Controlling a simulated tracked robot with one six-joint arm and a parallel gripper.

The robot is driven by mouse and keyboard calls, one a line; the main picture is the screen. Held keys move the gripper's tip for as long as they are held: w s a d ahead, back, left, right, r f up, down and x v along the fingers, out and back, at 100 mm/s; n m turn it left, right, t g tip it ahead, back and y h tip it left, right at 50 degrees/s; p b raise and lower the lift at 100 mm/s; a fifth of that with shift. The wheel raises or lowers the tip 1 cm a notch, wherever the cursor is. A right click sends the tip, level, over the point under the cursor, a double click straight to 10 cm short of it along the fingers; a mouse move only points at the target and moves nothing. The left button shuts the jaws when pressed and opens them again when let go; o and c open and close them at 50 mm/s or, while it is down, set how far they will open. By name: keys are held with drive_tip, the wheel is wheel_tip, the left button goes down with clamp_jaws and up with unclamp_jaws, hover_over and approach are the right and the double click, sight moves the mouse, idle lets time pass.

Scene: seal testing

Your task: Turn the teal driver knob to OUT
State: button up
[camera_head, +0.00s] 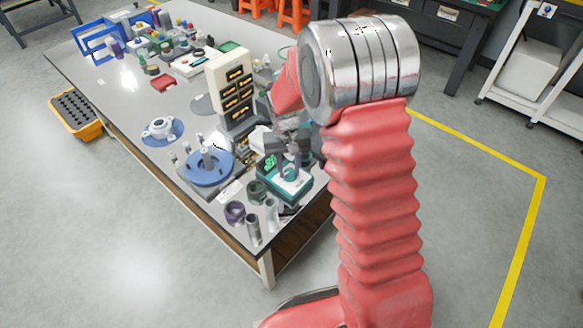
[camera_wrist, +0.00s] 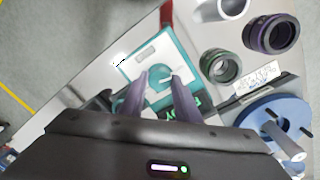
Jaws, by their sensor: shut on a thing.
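The teal driver (camera_head: 300,190) stands near the front right corner of the table, with a white top plate and a green-lit display. In the wrist view its white plate (camera_wrist: 142,60) carries the round teal knob (camera_wrist: 159,80). My gripper (camera_wrist: 159,77) points down at the plate, its two purple-grey fingers on either side of the knob and shut on it. In the head view my gripper (camera_head: 290,170) is over the driver and hides the knob. The plate's markings are too small to read, so I cannot tell the knob's setting.
A blue round fixture (camera_head: 208,167) stands left of the driver. A green ring (camera_head: 257,191), a purple ring (camera_head: 235,212) and metal cylinders (camera_head: 253,229) crowd the front. A cream drawer rack (camera_head: 230,80) rises behind. Bare tabletop (camera_head: 125,105) lies further left.

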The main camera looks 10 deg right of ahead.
sight(286, 171)
drive_tip(key=shift+a, duration=0.15)
drive_tip(key=o, duration=1)
drive_tip(key=shift+o, duration=0.2)
drive_tip(key=shift+r, duration=0.1)
wheel_tip(286, 171, up, 14)
drive_tip(key=shift+a+f, duration=0.25)
drive_tip(key=shift+w, duration=0.15)
